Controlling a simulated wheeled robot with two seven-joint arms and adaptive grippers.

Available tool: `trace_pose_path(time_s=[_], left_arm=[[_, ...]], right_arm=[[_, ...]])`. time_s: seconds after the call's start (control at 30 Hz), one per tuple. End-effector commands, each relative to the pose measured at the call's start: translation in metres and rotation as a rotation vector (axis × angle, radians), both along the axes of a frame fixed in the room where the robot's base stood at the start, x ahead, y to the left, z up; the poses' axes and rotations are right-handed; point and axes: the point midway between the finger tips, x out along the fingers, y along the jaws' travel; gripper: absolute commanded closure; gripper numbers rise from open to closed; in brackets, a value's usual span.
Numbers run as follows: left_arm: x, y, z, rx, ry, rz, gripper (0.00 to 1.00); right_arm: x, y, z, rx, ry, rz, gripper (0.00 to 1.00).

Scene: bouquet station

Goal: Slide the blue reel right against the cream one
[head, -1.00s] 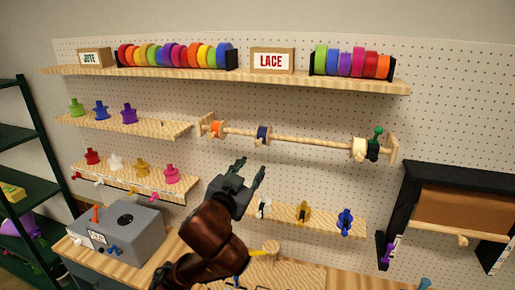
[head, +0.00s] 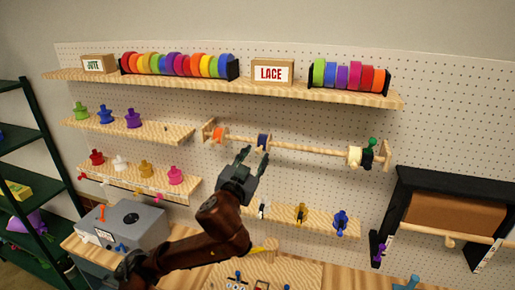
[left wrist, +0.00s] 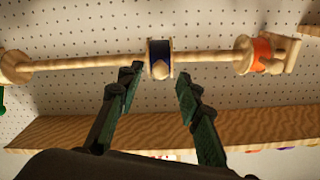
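The blue reel (head: 263,141) sits on a horizontal wooden rod (head: 310,148), left of the rod's middle in the head view. The cream reel (head: 354,156) is near the rod's right end, with a wide gap of bare rod between them. My left gripper (head: 255,157) is open and empty, just below the blue reel in the head view. In the left wrist view the blue reel (left wrist: 160,60) shows between and just beyond the open fingertips, apart from them. There the cream reel (left wrist: 14,67) is at the left edge. My right gripper is not in view.
A shelf of ribbon rolls (head: 174,64) runs above.

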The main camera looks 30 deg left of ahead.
Motion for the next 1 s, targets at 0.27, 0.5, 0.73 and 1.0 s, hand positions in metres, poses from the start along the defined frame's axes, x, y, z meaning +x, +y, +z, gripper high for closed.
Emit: trace_pose_path(time_s=[0.27,0.5,0.73,1.0], left_arm=[[0.020,0.005,0.000,0.000,-0.001,0.001,0.67],[0.021,0.005,0.000,0.000,-0.001,0.000,0.67],[0.021,0.005,0.000,0.000,-0.001,0.000,0.81],[0.021,0.005,0.000,0.000,-0.001,0.000,1.00]], right_arm=[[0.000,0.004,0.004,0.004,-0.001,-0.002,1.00],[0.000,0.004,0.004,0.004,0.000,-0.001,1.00],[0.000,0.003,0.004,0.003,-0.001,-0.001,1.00],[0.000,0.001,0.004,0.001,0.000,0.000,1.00]])
